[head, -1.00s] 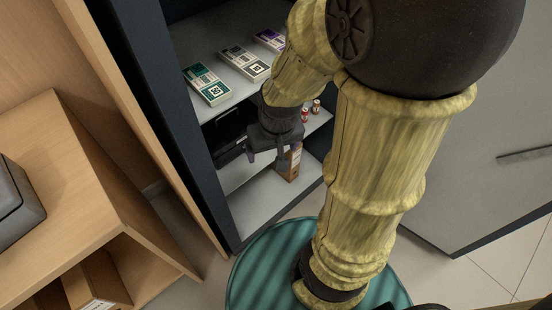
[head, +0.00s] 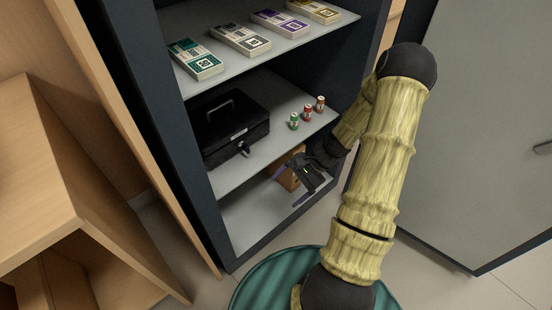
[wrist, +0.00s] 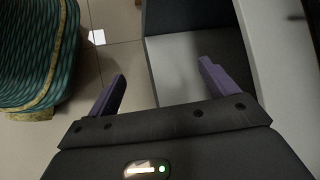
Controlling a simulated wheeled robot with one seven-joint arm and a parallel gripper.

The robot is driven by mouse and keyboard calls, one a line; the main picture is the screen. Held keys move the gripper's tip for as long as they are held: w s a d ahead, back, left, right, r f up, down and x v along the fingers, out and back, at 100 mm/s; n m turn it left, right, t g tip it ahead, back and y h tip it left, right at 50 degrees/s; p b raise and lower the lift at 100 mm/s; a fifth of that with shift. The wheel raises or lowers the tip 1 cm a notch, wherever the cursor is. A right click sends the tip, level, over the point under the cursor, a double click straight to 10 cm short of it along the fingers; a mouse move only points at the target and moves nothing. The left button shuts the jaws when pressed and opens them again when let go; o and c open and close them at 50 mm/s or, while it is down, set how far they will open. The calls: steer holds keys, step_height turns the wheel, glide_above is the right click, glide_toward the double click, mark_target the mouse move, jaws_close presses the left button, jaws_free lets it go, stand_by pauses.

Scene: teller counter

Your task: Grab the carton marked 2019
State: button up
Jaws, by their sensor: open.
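A brown carton (head: 289,179) stands on the bottom shelf of the open dark cabinet in the head view. It is partly hidden behind my gripper (head: 293,186), and no marking on it can be read. My gripper is at the front of that bottom compartment, overlapping the carton in the picture; I cannot tell whether they touch. In the wrist view my gripper (wrist: 162,70) has its two purple fingers spread apart with nothing between them. The carton cannot be made out in the wrist view.
The bottom shelf (head: 247,218) is bare left of the carton. The middle shelf holds a black cash box (head: 228,125) and small rolls (head: 307,113). Banded note bundles (head: 240,39) lie on the upper shelf. The open door (head: 470,130) stands right; wooden furniture (head: 40,170) stands left.

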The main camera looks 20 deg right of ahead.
steer(key=w+d+f+m+t+b, duration=0.2)
steer(key=d+f+m+t, duration=0.6)
steer(key=m, duration=0.1)
steer(key=w+d+f+m+t+h+b, duration=0.1)
steer(key=w+d+f+m+t+b, duration=0.1)
steer(key=d+f+m+t, duration=0.6)
steer(key=shift+w+d+f+m+h+b, duration=0.15)
steer(key=shift+w+d+m+h+b, duration=0.2)
steer(key=shift+w+d+m, duration=0.25)
steer(key=shift+s+a, duration=0.1)
steer(key=shift+s, duration=0.05)
steer(key=b, duration=0.6)
glide_above(288, 179)
steer(key=d, duration=0.4)
steer(key=shift+s+d, duration=0.1)
steer(key=shift+s, duration=0.25)
